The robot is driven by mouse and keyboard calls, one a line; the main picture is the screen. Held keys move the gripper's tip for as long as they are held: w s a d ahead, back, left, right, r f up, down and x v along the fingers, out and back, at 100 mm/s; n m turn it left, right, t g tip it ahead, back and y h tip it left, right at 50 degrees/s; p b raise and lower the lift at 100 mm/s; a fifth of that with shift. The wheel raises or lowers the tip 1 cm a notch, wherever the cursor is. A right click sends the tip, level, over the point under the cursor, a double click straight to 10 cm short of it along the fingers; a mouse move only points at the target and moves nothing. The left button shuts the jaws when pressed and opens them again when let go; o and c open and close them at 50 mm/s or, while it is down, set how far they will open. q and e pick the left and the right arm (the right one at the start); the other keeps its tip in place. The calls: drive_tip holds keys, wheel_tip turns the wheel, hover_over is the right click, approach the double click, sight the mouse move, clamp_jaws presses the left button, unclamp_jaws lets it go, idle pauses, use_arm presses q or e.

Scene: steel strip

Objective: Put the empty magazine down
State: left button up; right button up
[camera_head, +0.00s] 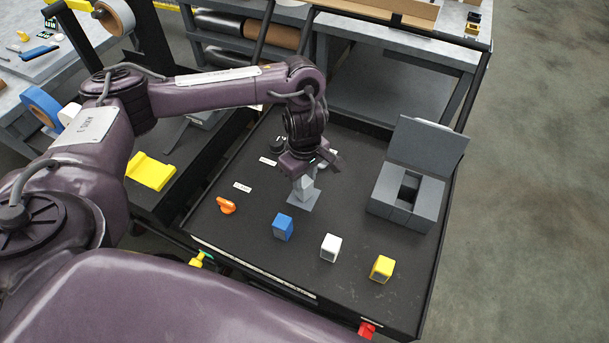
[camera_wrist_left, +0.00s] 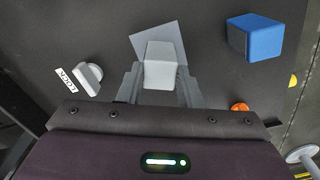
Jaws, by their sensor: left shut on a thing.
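My left gripper (camera_head: 303,167) points down over the black tabletop (camera_head: 345,185) and is shut on a light grey block, which I take as the magazine (camera_head: 305,188). In the left wrist view, the magazine (camera_wrist_left: 160,68) sits between the fingers of my left gripper (camera_wrist_left: 160,88). A flat grey square plate (camera_head: 302,202) shows beneath it, and also in the wrist view (camera_wrist_left: 146,40). I cannot tell whether block and plate touch or are joined. The magazine's inside is hidden. My right gripper is not in view.
Blue (camera_head: 283,227), white (camera_head: 330,247) and yellow (camera_head: 382,268) blocks stand in front. An orange knob (camera_head: 226,206) is at left. A grey box (camera_head: 405,197) with raised lid (camera_head: 428,145) stands right. A pale knob (camera_wrist_left: 90,78) sits beside a LOCK label (camera_wrist_left: 70,79).

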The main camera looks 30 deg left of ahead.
use_arm(q)
drive_tip(key=shift+f+b, duration=0.35)
drive_tip(key=shift+f, duration=0.05)
idle(0.4)
drive_tip(key=o, duration=1)
drive_tip(key=shift+o, duration=0.2)
drive_tip(key=shift+r, duration=0.1)
wheel_tip(320, 180, up, 8)
drive_tip(key=shift+f+p, duration=0.1)
drive_tip(key=shift+p, duration=0.9)
drive_tip(key=shift+f, duration=0.1)
